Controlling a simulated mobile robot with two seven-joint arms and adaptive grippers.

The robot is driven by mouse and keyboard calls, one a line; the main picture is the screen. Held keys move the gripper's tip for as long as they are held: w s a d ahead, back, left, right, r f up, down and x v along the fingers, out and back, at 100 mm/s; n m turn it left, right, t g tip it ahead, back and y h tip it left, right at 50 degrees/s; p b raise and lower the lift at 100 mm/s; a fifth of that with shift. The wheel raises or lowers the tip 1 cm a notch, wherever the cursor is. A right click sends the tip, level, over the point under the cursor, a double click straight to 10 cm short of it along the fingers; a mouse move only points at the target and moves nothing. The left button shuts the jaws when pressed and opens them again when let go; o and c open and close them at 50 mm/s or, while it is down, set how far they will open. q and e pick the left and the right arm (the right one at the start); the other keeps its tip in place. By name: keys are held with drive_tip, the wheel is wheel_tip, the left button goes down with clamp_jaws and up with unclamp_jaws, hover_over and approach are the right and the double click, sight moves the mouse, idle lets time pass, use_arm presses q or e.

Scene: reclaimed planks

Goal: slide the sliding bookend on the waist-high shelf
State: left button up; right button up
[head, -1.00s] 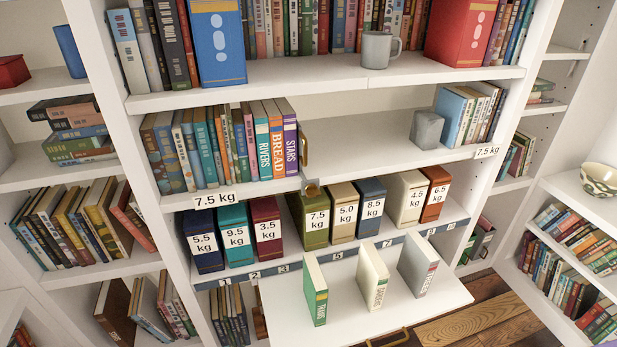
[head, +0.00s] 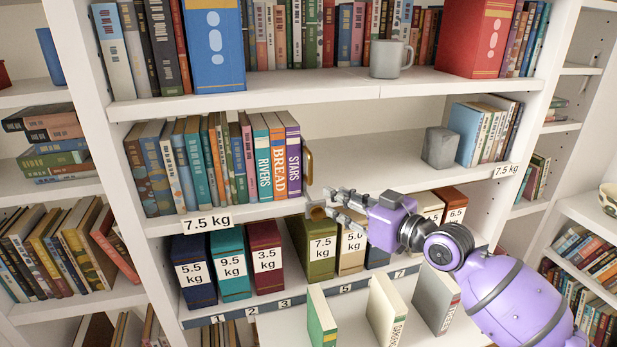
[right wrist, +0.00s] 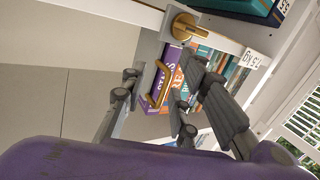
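The sliding bookend stands on the waist-high shelf (head: 360,170), right of the purple STARS book (head: 293,160). Its brass handle (head: 308,163) is upright, and a round brass knob (head: 316,212) sits at the shelf's front edge. In the right wrist view the handle (right wrist: 157,98) shows between the spread fingers, with the knob (right wrist: 184,24) above it. My right gripper (head: 332,203) is open and empty, in front of the shelf edge by the knob. Contact with the bookend cannot be told. My left gripper is out of view.
Books fill the shelf left of the bookend. Right of it the shelf is bare up to a grey block (head: 440,147) beside more books. Weight-labelled boxes (head: 265,258) stand on the shelf below. Three books stand on a lower white board, one a green book (head: 321,318).

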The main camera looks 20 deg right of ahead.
sight(311, 166)
wheel_tip(311, 166, up, 6)
drive_tip(key=a+y, duration=0.1)
drive_tip(key=y, duration=0.2)
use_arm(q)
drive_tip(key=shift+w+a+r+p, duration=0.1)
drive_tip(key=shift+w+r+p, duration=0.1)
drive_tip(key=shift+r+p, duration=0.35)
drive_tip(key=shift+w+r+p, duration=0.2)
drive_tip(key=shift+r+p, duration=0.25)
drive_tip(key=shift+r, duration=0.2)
use_arm(e)
drive_tip(key=shift+f+x, duration=0.2)
drive_tip(key=shift+x, duration=3.6)
drive_tip(key=shift+s+a, duration=0.1)
drive_tip(key=shift+a, duration=0.1)
drive_tip(key=shift+c, duration=0.4)
drive_tip(key=c, duration=0.5)
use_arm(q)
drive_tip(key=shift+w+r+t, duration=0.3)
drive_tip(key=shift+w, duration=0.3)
use_arm(e)
clamp_jaws()
